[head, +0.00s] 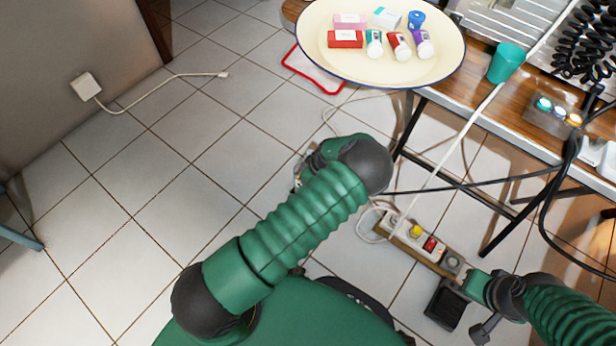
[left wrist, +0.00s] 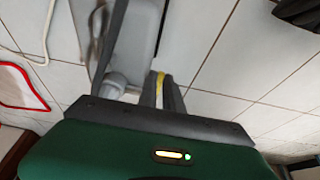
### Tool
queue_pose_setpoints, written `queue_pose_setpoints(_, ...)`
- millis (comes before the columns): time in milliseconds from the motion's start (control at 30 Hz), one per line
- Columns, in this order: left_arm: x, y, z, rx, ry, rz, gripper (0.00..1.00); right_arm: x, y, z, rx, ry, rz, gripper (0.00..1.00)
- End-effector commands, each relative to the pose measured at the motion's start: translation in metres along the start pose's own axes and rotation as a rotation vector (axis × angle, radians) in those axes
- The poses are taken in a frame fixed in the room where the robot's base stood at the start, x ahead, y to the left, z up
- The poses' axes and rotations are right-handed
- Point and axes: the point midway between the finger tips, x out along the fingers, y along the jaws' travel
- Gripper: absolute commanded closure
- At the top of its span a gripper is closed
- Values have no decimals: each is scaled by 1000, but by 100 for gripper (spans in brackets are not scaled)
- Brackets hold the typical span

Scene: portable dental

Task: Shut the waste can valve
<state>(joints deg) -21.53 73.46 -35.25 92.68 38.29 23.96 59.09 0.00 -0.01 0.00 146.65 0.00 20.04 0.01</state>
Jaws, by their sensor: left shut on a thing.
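In the left wrist view, my left gripper (left wrist: 161,92) is shut on a small yellow piece (left wrist: 160,83), which looks like the valve handle. A grey body with a rounded knob (left wrist: 117,83) stands just left of the fingers; it appears to be the waste can (left wrist: 140,35), only partly in view. In the head view, my left arm reaches down toward the floor, and its forearm and wrist hide the gripper, valve and can. My right gripper (head: 466,302) is at the lower right, beside the power strip; its finger opening is unclear.
A cream tray (head: 330,62) with small boxes and bottles sits on the wooden table (head: 480,75). A power strip (head: 425,243) and loose cables lie below. A red-edged white mat (head: 318,70) lies near the table. The left floor is mostly clear.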

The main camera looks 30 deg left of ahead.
Motion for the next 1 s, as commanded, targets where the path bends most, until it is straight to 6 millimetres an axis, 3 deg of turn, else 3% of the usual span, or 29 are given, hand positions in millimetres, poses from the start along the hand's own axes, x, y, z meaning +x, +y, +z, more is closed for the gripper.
queue_pose_setpoints(133,1,0,-1,0,4,2,100,1,0,1,0,-1,0,100)
queue_pose_setpoints(167,1,0,-1,0,4,2,88,2,0,1,0,-1,0,100)
queue_pose_setpoints(300,1,0,-1,0,4,2,69,2,0,1,0,-1,0,100)
queue_pose_setpoints(667,-5,0,-1,1,3,2,68,-4,0,-1,0,-1,0,100)
queue_pose_setpoints(767,-23,1,-3,1,3,2,68,-20,0,-4,0,-1,0,100)
queue_pose_setpoints(1000,-89,1,-4,2,2,2,68,-80,0,-19,0,0,0,100)
